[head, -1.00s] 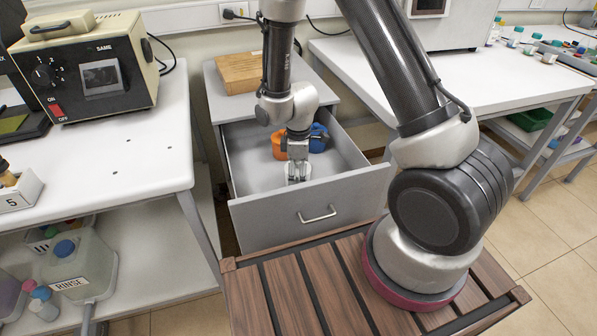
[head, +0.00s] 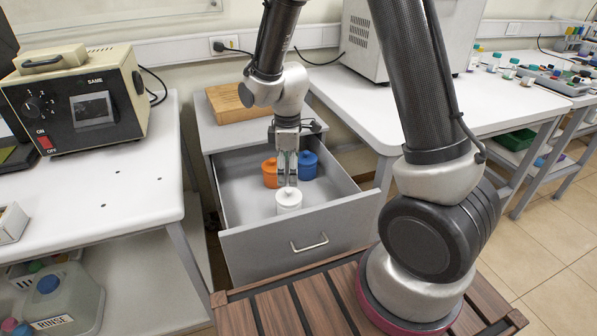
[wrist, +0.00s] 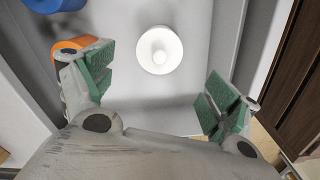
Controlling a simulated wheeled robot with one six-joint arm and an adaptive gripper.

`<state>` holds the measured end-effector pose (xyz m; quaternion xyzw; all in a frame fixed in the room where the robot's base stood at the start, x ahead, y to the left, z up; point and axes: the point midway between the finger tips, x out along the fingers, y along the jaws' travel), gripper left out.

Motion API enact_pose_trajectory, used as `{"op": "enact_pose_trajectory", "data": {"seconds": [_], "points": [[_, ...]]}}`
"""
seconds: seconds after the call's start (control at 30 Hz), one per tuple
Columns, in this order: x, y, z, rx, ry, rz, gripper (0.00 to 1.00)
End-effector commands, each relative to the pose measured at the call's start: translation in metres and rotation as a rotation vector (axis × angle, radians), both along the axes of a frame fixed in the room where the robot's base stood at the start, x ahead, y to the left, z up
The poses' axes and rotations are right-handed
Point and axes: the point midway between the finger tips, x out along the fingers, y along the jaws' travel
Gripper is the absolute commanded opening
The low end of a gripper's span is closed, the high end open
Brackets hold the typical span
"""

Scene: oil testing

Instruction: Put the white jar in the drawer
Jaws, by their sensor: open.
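The white jar (head: 288,201) stands upright inside the open drawer (head: 312,238), near its front wall. It also shows in the wrist view as a white round lid with a knob (wrist: 159,50). My gripper (head: 287,178) is above and just behind the jar in the head view. In the wrist view its green-padded fingers (wrist: 158,98) are spread wide, with nothing between them, and the jar lies beyond them. An orange jar (head: 270,172) and a blue jar (head: 307,165) stand farther back in the drawer.
A wooden block (head: 236,102) lies on the drawer cabinet's top (head: 220,132). White benches stand on the left (head: 110,190) and right (head: 400,110). A beige instrument (head: 75,100) stands on the left bench. The drawer floor left of the jars is clear.

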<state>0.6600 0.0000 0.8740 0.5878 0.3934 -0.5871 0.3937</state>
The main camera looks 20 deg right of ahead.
Motion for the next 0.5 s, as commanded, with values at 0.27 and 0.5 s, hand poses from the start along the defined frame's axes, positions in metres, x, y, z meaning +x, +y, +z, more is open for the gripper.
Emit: {"op": "enact_pose_trajectory", "data": {"seconds": [0.27, 0.5], "points": [[-0.002, -0.013, 0.033, 0.012, -0.031, -0.081, 0.89], [-0.047, -0.073, 0.146, 0.073, -0.148, -0.472, 0.89]]}}
